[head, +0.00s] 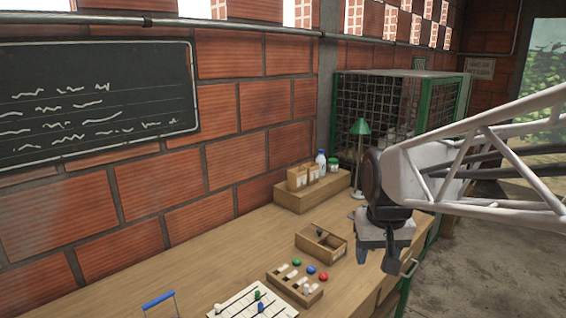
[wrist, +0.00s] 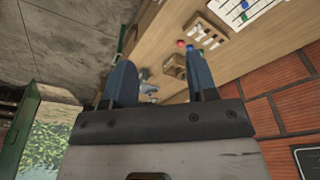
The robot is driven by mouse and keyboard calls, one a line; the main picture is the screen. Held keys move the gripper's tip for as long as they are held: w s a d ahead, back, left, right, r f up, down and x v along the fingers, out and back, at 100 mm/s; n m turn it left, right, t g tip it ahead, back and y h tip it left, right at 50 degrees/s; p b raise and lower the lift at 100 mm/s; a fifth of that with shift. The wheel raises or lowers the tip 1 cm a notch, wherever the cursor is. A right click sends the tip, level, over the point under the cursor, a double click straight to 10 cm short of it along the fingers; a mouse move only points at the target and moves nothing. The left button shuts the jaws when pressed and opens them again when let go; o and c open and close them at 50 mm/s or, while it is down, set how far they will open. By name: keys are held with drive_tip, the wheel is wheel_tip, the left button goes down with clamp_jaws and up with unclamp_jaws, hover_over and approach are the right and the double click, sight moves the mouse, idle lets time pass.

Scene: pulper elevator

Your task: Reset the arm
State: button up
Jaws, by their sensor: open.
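My arm comes in from the right in the head view, and my gripper (head: 391,262) hangs over the right front side of the wooden table (head: 205,262). In the wrist view the two dark blue fingers of my gripper (wrist: 160,85) stand apart with nothing held between them. The wrist view is tilted, with the brick wall at the right and the floor at the left. In the head view my gripper is right of a small open wooden box (head: 338,252) and appears apart from it.
A wooden block with coloured knobs (head: 296,284) and a white board with pegs (head: 252,303) lie at the front. A green lamp (head: 360,128), a wooden riser (head: 311,190) with bottles and cartons, and a green mesh cage (head: 385,110) stand behind. A blue-handled item (head: 158,299) is front left.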

drive_tip(key=s+f, duration=0.4)
drive_tip(key=s, duration=1.1)
drive_tip(key=shift+d+t, duration=0.2)
drive_tip(key=shift+t, duration=0.1)
